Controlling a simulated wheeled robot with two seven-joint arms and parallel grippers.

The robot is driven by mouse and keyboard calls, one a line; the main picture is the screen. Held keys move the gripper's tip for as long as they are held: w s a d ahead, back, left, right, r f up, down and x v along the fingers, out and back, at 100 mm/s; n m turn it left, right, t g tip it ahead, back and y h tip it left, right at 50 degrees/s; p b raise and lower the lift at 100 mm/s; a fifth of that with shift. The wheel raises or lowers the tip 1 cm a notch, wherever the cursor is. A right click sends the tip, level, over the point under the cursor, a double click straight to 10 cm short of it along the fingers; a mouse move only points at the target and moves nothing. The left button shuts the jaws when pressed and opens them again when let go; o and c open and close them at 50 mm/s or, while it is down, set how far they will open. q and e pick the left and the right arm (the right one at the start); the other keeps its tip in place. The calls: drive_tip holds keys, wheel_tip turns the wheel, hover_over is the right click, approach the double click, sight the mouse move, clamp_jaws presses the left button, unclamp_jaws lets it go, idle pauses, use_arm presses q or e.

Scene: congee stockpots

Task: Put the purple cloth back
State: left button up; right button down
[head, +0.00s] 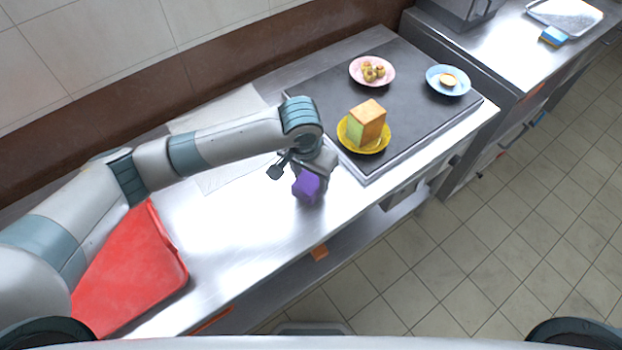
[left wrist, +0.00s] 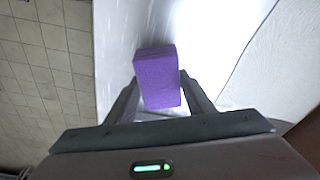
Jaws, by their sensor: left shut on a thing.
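The purple cloth (head: 306,185) is a small block-like piece held at the end of my left arm, over the steel counter (head: 240,235). My left gripper (left wrist: 160,95) is shut on the purple cloth (left wrist: 157,78), with one finger on each side of it in the left wrist view. The cloth seems to be at or just above the counter top; I cannot tell whether it touches. My right gripper is not in view.
A dark board (head: 320,88) right of the gripper bears a yellow plate (head: 345,143) with a cake block (head: 367,124), a pink plate (head: 358,62) and a blue plate (head: 435,89). A red tray (head: 135,270) lies left. A blue sponge (head: 554,36) lies on the far counter.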

sight(308, 182)
use_arm(q)
drive_tip(key=shift+f, duration=0.95)
drive_tip(key=shift+f, duration=0.1)
drive_tip(key=o, duration=1)
drive_tip(key=r, duration=0.3)
drive_tip(key=r+b, duration=0.1)
drive_tip(key=r, duration=0.3)
drive_tip(key=s+r+b, duration=0.1)
drive_tip(key=r, duration=0.2)
drive_tip(key=shift+s+a+r, duration=0.1)
drive_tip(key=shift+a+r, duration=0.2)
drive_tip(key=shift+a, duration=0.05)
drive_tip(key=shift+s+a+r, duration=0.1)
drive_tip(key=shift+s+r, duration=0.05)
drive_tip(key=shift+r, duration=0.65)
